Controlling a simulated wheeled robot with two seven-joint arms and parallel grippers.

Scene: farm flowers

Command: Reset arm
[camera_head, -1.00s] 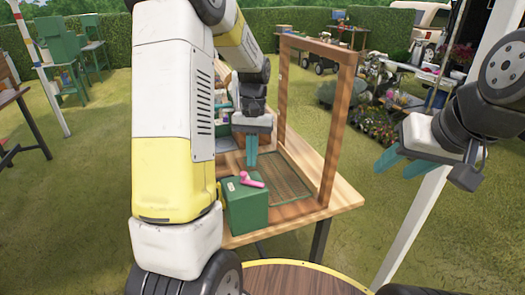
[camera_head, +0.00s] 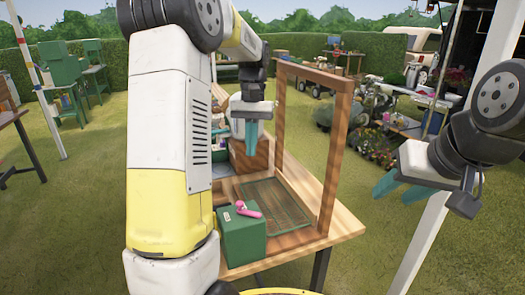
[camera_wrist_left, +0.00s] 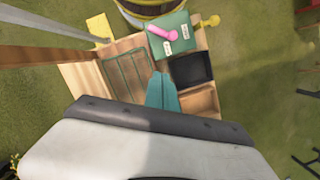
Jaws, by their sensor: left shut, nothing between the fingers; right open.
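My left gripper (camera_head: 251,135) is in the head view, above the wooden table, with its teal fingers pointing down. It is shut and empty, and the fingers lie together in the left wrist view (camera_wrist_left: 161,92). My right gripper (camera_head: 384,188) hangs at the right of the head view, beside a white post and clear of the table. Its teal fingers are apart and empty. My left arm covers the left part of the table in the head view.
A wooden frame (camera_head: 329,160) stands upright on the table (camera_head: 330,222). A green box (camera_head: 242,240) with a pink tool (camera_head: 248,210) on top stands at the near edge, beside a green-edged mat (camera_head: 262,207). A dark tray (camera_wrist_left: 190,69) shows in the left wrist view. Grass surrounds the table.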

